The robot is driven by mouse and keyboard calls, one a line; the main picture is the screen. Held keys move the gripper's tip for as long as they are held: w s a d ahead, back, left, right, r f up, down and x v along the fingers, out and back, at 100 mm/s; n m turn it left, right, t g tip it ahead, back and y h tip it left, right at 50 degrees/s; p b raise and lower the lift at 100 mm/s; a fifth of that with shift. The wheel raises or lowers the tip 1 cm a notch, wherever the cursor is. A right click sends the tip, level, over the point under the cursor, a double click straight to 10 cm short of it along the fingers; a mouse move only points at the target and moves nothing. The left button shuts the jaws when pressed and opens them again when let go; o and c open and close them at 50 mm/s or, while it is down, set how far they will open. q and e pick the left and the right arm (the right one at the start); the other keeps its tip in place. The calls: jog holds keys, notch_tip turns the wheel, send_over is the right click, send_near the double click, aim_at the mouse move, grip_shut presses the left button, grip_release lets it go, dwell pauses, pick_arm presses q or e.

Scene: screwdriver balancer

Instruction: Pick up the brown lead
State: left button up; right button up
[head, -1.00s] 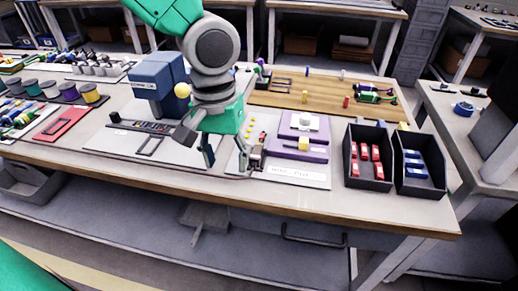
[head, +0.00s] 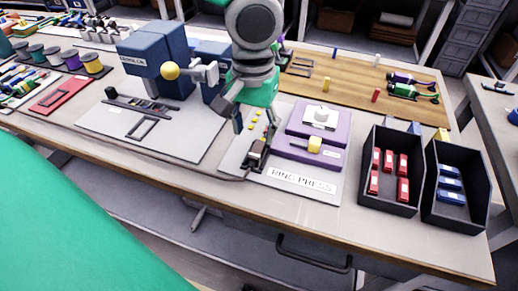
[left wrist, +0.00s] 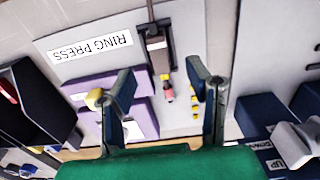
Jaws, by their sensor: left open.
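My left gripper (head: 256,128) is open and empty above the ring press plate (head: 310,188). In the left wrist view the gripper (left wrist: 160,76) has its two fingers apart, one on each side of a small part with a pinkish-red tip (left wrist: 168,97). This part points out of a dark, brownish fixture (left wrist: 158,50) on the plate. I cannot tell for sure whether the part is the brown lead. My right gripper is not in view.
A purple block (head: 312,153) with a white knob and a yellow piece stands right of the gripper. Black bins with red parts (head: 391,172) and blue parts (head: 450,186) are farther right. A blue machine (head: 153,60) stands left. A thin cable (head: 222,178) runs along the front.

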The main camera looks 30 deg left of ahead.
aim_at(257, 151)
pick_arm(q)
jog(key=shift+w+d+f, duration=0.1)
jog(key=shift+d+f, duration=0.05)
jog(key=shift+f, duration=0.3)
jog(key=shift+w+d+f, duration=0.1)
jog(key=shift+d+f, duration=0.05)
jog(key=shift+f, duration=0.25)
jog(key=shift+s+f, duration=0.1)
jog(key=shift+f, duration=0.15)
jog(key=f, duration=0.1)
jog(key=f+b, duration=0.2)
jog(key=f, duration=0.1)
jog(key=shift+a, duration=0.25)
jog(key=shift+a+f, duration=0.2)
jog(key=shift+f, duration=0.2)
jog(key=shift+d+r, duration=0.1)
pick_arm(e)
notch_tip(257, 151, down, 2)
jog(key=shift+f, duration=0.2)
pick_arm(q)
jog(key=shift+d, duration=0.25)
grip_shut()
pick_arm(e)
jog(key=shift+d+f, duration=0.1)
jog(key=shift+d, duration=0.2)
